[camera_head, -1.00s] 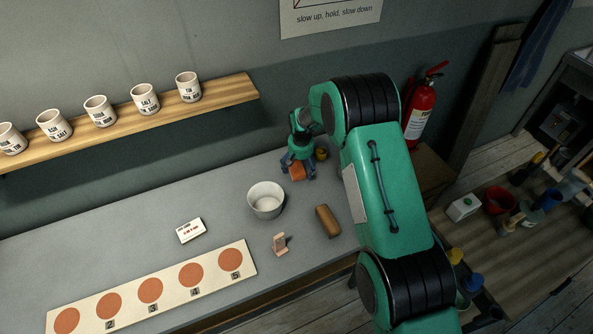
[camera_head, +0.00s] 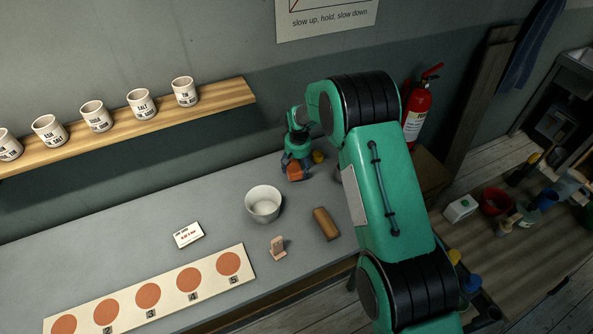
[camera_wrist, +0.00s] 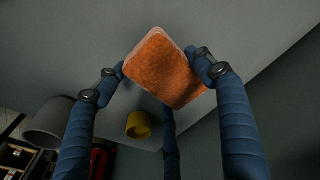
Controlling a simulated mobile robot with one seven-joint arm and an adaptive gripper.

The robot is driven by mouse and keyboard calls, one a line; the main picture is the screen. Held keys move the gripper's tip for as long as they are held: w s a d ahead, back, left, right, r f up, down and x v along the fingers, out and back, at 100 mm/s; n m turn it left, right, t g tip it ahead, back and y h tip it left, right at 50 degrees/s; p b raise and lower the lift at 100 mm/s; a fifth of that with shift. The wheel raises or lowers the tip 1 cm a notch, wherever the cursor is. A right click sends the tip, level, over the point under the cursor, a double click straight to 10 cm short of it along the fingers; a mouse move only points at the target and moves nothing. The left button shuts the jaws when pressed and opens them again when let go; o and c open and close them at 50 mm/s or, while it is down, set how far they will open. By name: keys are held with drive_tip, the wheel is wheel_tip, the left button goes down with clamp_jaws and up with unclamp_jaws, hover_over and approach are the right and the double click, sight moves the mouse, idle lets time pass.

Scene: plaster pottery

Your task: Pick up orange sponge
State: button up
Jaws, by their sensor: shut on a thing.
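The orange sponge (camera_wrist: 163,68) is between the blue fingers of my gripper (camera_wrist: 160,72) in the wrist view, with fingers pressed against its sides. In the head view the sponge (camera_head: 295,173) shows under my gripper (camera_head: 296,168), near the back of the grey table (camera_head: 120,225). My gripper is shut on the sponge. From the head view I cannot tell clearly whether the sponge is off the table.
A white bowl (camera_head: 263,217), a brown block (camera_head: 326,223), a small pinkish stand (camera_head: 278,247) and a card (camera_head: 188,235) are on the table. A board with orange discs (camera_head: 188,287) lies in front. A yellow pot (camera_head: 318,157) stands beside my gripper.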

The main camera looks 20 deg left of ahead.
sight(297, 166)
wheel_tip(297, 166, up, 8)
drive_tip(key=shift+f, duration=0.15)
